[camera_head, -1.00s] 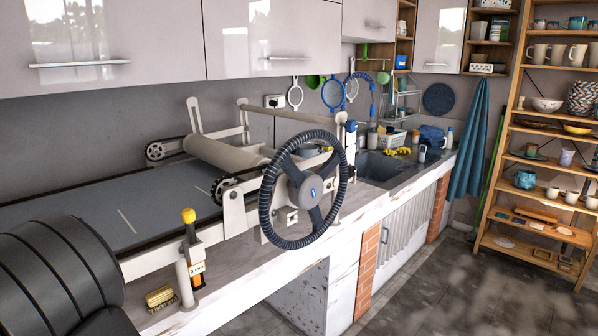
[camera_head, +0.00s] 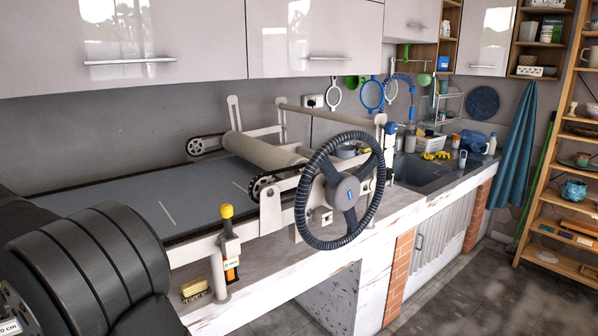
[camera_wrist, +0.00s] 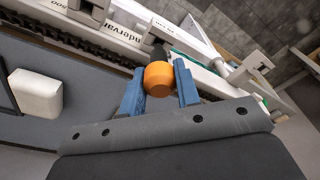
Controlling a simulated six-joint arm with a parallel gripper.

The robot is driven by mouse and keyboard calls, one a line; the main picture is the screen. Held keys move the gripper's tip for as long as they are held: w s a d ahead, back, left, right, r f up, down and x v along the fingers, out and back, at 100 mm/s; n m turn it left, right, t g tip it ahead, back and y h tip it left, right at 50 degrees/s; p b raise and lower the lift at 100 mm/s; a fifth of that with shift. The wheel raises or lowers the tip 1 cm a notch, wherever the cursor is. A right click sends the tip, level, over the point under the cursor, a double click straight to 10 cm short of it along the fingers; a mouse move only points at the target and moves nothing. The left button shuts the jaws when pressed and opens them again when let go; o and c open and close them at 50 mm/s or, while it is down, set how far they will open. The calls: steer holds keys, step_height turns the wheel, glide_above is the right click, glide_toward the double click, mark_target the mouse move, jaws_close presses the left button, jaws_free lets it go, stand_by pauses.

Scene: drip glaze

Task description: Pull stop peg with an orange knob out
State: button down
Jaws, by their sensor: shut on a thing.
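In the wrist view, the orange knob (camera_wrist: 159,80) of the stop peg sits between the two blue fingers of my gripper (camera_wrist: 158,88). The fingers are closed on it from both sides. A short dark part shows just beyond the knob, beside the white lettered rail (camera_wrist: 110,28); the rest of the peg is hidden, so how deep it sits cannot be told. In the head view, neither this knob nor my fingers show. A peg with a yellow knob (camera_head: 226,211) stands at the near rail of the slab roller there.
The roller's spoked wheel (camera_head: 341,190) juts out at the front. A yellow-labelled block (camera_head: 195,289) lies on the counter below the rail. In the wrist view, a pale block (camera_wrist: 36,94) lies on or over the grey bed.

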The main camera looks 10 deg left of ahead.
steer(key=shift+r, duration=1.1)
steer(key=shift+r, duration=1.5)
